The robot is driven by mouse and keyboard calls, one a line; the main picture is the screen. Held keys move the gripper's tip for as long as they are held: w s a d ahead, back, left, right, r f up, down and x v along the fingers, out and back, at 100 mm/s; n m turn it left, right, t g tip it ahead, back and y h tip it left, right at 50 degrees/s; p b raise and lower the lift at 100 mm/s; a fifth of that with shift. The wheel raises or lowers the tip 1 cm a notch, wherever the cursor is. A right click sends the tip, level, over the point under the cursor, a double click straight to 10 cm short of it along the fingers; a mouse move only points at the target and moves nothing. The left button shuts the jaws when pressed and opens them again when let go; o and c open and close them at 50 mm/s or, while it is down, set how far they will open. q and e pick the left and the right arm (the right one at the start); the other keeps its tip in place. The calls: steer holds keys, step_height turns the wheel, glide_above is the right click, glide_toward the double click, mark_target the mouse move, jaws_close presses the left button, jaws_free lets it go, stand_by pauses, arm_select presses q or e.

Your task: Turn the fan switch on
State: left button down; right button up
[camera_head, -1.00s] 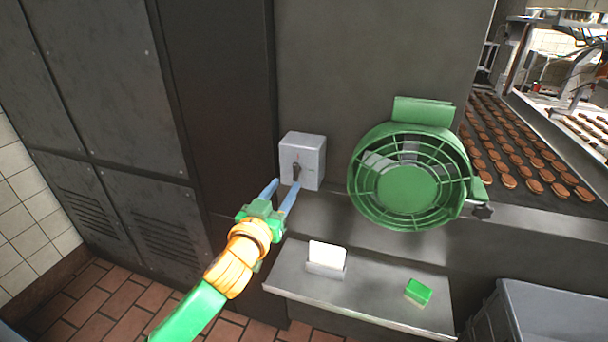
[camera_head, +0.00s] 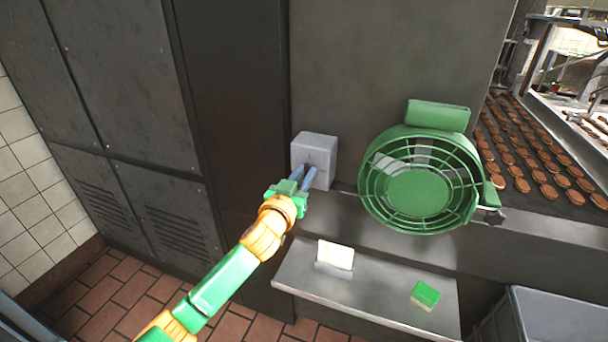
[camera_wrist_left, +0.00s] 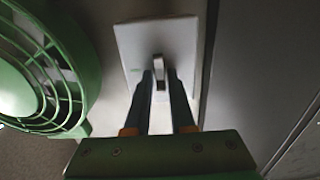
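The grey switch box (camera_head: 321,151) is mounted on the dark metal wall, left of the green fan (camera_head: 419,190). In the left wrist view the box's pale front plate (camera_wrist_left: 160,40) faces me, with a small switch lever (camera_wrist_left: 159,62) at its middle. My left gripper (camera_head: 308,171) is at the front of the box. In the head view the fingers hide the lever. The fan also shows at the left of the left wrist view (camera_wrist_left: 40,75). My right gripper is not in view.
Below the box, a metal shelf (camera_head: 380,300) holds a white block in a holder (camera_head: 335,256) and a green-and-white sponge (camera_head: 424,296). A grey bin (camera_head: 545,318) stands at lower right. A conveyor with many brown biscuits (camera_head: 530,160) runs behind the fan.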

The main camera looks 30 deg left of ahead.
arm_select(q)
steer(key=shift+m, duration=0.4)
steer(key=m+p, duration=0.1)
steer(key=m, duration=0.1)
steer(key=shift+m, duration=0.4)
steer(key=shift+d+f+m+p, duration=0.1)
steer(key=shift+m+p, duration=0.55)
steer(key=shift+m, duration=1.7)
steer(key=shift+d+f+m+p, duration=0.1)
steer(key=shift+m+p, duration=0.55)
steer(key=shift+m, duration=1.75)
steer(key=shift+d+f+m+p, duration=0.1)
steer(key=shift+m+p, duration=0.55)
steer(key=shift+m, duration=1.7)
steer(key=c, duration=0.9)
jaws_free()
steer(key=shift+w, duration=0.1)
